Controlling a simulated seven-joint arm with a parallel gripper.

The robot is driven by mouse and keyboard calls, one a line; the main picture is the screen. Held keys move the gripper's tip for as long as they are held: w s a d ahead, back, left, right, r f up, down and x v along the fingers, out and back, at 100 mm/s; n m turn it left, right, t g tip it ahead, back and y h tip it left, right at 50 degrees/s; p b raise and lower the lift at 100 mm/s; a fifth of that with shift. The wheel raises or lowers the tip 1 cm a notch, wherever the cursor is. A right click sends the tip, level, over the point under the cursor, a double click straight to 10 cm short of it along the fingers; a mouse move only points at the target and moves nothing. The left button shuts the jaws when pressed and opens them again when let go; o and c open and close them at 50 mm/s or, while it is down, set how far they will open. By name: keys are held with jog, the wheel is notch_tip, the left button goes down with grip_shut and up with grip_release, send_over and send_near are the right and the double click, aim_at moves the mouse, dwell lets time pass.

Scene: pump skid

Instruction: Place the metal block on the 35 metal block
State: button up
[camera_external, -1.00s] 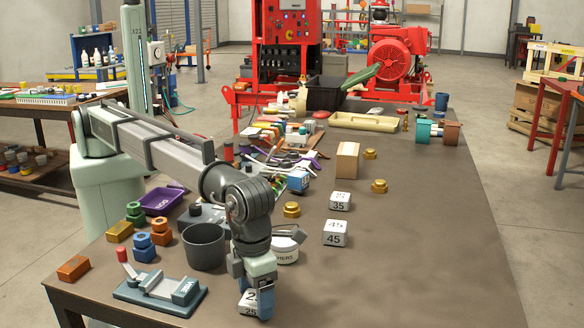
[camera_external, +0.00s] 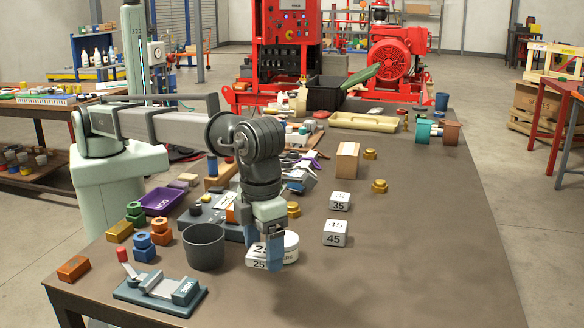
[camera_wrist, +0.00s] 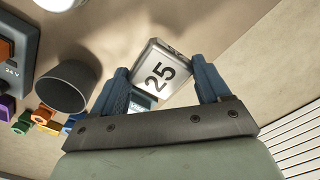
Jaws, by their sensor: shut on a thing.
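My gripper (camera_external: 268,252) is shut on a metal block marked 25 (camera_external: 257,262) and holds it above the near part of the table. In the wrist view the 25 block (camera_wrist: 160,72) sits between my two blue fingers (camera_wrist: 165,82). The 35 metal block (camera_external: 340,201) rests on the table to the right of and beyond my gripper, with its top clear. The 45 metal block (camera_external: 335,233) lies nearer, just in front of the 35 block.
A grey cup (camera_external: 204,247) and a toggle clamp (camera_external: 160,293) stand left of my gripper. A white tub (camera_external: 291,246) is right behind it. A wooden block (camera_external: 347,162) and brass fittings (camera_external: 379,186) stand beyond the 35 block. The table's right side is clear.

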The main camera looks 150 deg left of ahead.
jog(key=s+a+n, duration=0.2)
jog(key=s+a, duration=0.2)
jog(key=a, duration=1)
notch_tip(320, 180, up, 4)
jog(key=f+m, duration=0.1)
jog(key=m, duration=0.2)
send_over(340, 196)
jog(key=shift+f, duration=4.6)
jog(key=shift+f, duration=0.15)
jog(key=o, duration=1.1)
jog(key=shift+o, duration=0.2)
